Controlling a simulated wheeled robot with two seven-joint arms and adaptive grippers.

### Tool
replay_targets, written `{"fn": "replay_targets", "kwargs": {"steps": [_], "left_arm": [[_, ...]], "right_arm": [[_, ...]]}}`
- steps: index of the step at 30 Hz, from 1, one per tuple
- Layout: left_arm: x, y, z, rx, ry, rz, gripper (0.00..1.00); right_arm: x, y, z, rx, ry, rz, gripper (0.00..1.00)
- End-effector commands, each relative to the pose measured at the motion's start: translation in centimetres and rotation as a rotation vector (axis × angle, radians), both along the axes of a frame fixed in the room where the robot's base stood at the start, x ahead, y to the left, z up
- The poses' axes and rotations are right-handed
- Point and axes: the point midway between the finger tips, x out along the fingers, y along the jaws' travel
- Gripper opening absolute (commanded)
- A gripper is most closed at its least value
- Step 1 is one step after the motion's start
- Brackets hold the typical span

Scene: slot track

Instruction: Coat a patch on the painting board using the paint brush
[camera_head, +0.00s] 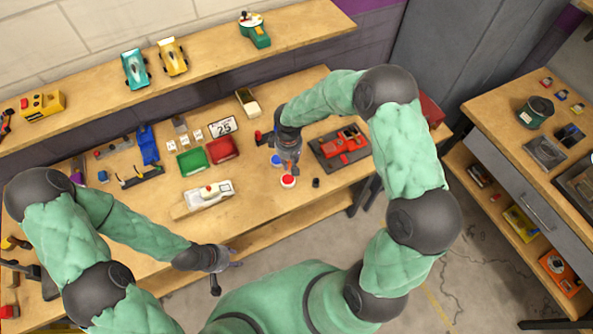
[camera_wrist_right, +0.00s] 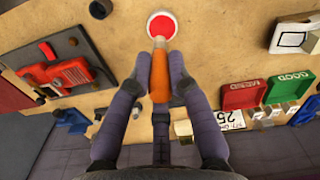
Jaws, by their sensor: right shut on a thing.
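The paint brush with an orange handle (camera_wrist_right: 160,78) is held in my right gripper (camera_wrist_right: 160,84), which is shut on it. In the right wrist view its pale tip end overlaps the red paint pot (camera_wrist_right: 161,26); I cannot tell whether it touches the paint. The red pot also shows in the head view (camera_head: 288,181), just below my right gripper (camera_head: 290,163). The pale board (camera_head: 203,202), apparently the painting board, lies left of it and shows partly in the right wrist view (camera_wrist_right: 293,48), with an outlined rectangle. My left gripper (camera_head: 226,271) appears open and empty, off the table's front edge.
Green (camera_head: 192,162) and red (camera_head: 222,149) trays and a "25" plate (camera_head: 222,127) are behind the board. A shelf with toy cars runs along the wall.

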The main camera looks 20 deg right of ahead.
Motion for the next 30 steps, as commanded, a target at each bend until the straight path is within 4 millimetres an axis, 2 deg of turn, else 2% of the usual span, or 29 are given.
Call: {"fn": "replay_targets", "kwargs": {"steps": [3, 8, 17, 30], "left_arm": [[0.0, 0.0, 0.3, 0.000, 0.000, 0.000, 0.40], [0.0, 0.0, 0.4, 0.000, 0.000, 0.000, 0.40], [0.0, 0.0, -0.5, 0.000, 0.000, 0.000, 0.40], [0.0, 0.0, -2.6, 0.000, 0.000, 0.000, 0.40]], "right_arm": [[1.3, 0.1, -0.6, 0.001, 0.000, 0.000, 0.00], [2.0, 0.1, -1.1, 0.001, -0.001, -0.001, 0.00], [2.0, 0.1, -2.6, 0.001, 0.000, 0.001, 0.00], [2.0, 0.1, -6.6, 0.002, 0.001, -0.001, 0.00]]}}
